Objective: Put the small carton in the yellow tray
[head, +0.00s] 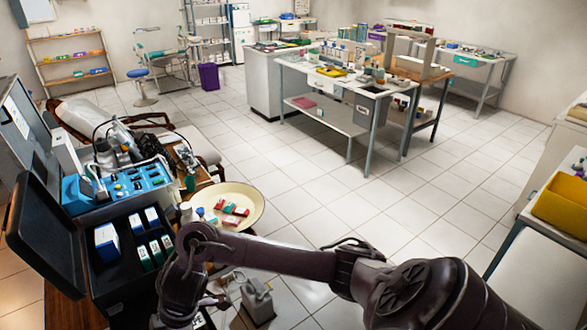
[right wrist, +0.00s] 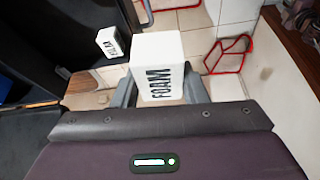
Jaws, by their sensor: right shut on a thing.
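A white small carton with black FOAM lettering (right wrist: 157,58) sits between the two grey fingers of my right gripper (right wrist: 158,92), which is shut on it. In the head view my right arm reaches in from the right to the lower left, beside the open black case. A large yellow tray (head: 562,204) stands on a table at the right edge, partly cut off and far from the gripper. A smaller yellow tray (head: 331,71) lies on the far white table. My left gripper is not in view.
Another white FOAM carton (right wrist: 110,42) stands to the left in the wrist view. The black case (head: 117,270) holds several boxes. A round cream tray (head: 250,197) holds red and white packets. Open tiled floor lies between the case and the right-hand table.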

